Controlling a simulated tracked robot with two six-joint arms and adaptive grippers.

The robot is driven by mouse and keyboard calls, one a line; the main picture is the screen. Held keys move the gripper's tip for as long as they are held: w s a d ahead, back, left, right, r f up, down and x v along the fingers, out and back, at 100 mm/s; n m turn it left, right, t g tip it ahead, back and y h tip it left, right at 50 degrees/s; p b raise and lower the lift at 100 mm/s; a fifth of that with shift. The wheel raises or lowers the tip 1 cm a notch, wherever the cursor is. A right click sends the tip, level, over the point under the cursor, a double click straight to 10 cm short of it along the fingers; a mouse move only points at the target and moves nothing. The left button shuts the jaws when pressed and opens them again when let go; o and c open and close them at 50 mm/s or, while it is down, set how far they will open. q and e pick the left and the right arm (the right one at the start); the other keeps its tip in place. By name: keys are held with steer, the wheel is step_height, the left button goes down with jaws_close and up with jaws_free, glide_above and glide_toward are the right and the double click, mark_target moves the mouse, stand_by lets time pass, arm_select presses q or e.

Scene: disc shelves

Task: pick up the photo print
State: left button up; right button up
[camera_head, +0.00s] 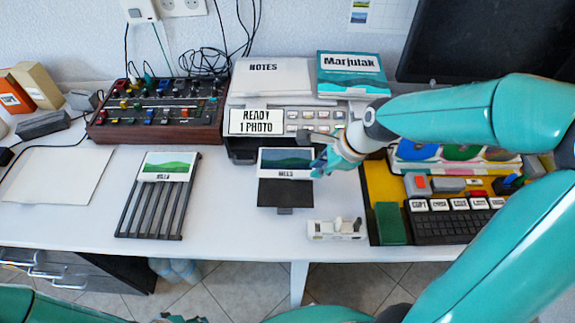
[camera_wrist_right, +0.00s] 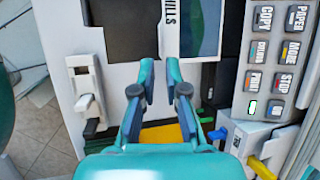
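The photo print (camera_head: 287,160), a green and blue landscape with a white caption strip, lies at the printer's front over a dark output tray (camera_head: 285,193). In the right wrist view, part of the print (camera_wrist_right: 198,28) shows with its HILLS strip. My right gripper (camera_head: 318,164) is at the print's right edge. In the wrist view, its two fingertips (camera_wrist_right: 160,68) are apart beside that edge, with no clear grip on the print. A second landscape print (camera_head: 167,165) lies on a slatted black rack to the left. Part of my left arm shows at the bottom left; its fingers are barely visible.
The printer (camera_head: 240,145) has a READY 1 PHOTO sign and carries notes and a book. A yellow board with a keypad (camera_head: 450,228) is on the right. Clear table lies between rack and tray.

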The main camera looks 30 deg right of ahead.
mark_target(304, 177)
steer(key=shift+x, duration=3.05)
jaws_close()
steer(key=shift+r, duration=0.1)
